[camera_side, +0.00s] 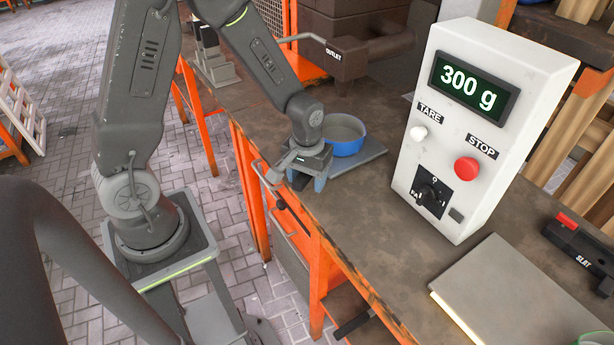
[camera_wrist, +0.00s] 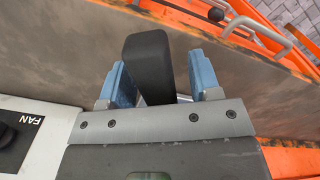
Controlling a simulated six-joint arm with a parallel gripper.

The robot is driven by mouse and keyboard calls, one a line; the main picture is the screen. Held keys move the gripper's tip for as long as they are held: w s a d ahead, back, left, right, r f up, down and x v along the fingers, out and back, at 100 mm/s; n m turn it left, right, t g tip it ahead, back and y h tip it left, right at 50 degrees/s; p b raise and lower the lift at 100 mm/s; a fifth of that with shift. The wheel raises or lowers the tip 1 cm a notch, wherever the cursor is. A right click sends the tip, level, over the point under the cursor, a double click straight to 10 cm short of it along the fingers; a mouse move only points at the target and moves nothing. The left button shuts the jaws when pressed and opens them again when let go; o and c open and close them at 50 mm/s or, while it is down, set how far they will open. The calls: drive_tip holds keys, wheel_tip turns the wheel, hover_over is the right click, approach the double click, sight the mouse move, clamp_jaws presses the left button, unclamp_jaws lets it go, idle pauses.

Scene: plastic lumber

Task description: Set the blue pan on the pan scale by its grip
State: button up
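The blue pan (camera_side: 347,147), round with a grey inside, stands upright and appears to rest on a thin grey plate (camera_side: 372,159) on the bench. The frames do not label which plate is the pan scale. My gripper (camera_side: 306,181) points down just left of the pan, near the bench edge. In the wrist view, a black block that looks like the pan's grip (camera_wrist: 149,62) stands between the two blue fingers of my gripper (camera_wrist: 161,80). A gap shows on its right side, so the fingers look open around it. The pan's bowl is hidden in the wrist view.
A white control box (camera_side: 475,125) reading 300 g stands right of the pan. A brown outlet spout (camera_side: 350,58) is behind it. A flat grey slab (camera_side: 510,300) and a black SLAT device (camera_side: 585,248) lie at the right.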

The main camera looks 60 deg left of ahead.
drive_tip(key=shift+r, duration=0.1)
wheel_tip(320, 180, up, 13)
drive_tip(key=s+d+r+m+t, duration=0.3)
drive_tip(key=s+r+m+t, duration=0.2)
drive_tip(key=s+r, duration=0.4)
drive_tip(key=s+m, duration=0.1)
drive_tip(key=s, duration=0.2)
drive_tip(key=shift+s+d+r+t, duration=0.3)
drive_tip(key=shift+s+d+r, duration=0.05)
drive_tip(key=shift+c, duration=0.3)
idle(1.5)
